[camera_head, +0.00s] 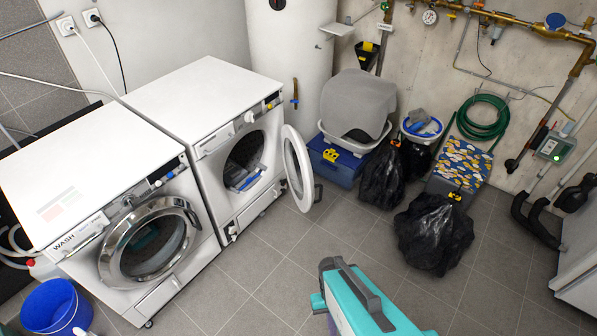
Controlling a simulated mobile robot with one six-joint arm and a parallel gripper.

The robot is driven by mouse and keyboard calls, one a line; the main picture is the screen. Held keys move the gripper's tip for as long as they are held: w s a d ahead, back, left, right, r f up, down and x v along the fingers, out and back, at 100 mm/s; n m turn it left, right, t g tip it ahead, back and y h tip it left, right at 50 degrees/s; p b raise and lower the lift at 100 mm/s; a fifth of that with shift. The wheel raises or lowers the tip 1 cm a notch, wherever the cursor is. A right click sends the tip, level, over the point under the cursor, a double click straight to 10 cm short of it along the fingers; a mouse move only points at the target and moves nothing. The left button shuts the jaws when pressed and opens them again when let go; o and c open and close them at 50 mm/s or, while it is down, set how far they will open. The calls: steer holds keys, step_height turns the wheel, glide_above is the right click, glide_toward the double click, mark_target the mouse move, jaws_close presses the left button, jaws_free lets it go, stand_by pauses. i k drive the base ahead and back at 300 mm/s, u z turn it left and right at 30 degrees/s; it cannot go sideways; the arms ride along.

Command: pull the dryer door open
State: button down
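The dryer (205,92) is the white front-loader at the back, right of the washing machine. Its round white-rimmed door (291,170) stands wide open, swung out from the right side of the opening and seen nearly edge-on. The dark drum opening (240,160) is exposed, with something blue and white lying in it. No gripper can be made out in this view, and nothing is seen touching the door.
The washing machine (75,185) marked WASH stands left, its round door apparently shut. A blue bucket (52,308) is front left. A teal and grey object (358,300) rises at the bottom centre. Black bags (432,232) and a blue box (335,160) stand right of the door. Floor between is clear.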

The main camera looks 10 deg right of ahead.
mark_target(304, 200)
steer(key=k, duration=1.35)
steer(key=u, duration=0.35)
steer(key=i, duration=1.2)
steer(key=u, duration=0.85)
steer(key=i, duration=0.6)
steer(key=u, duration=0.25)
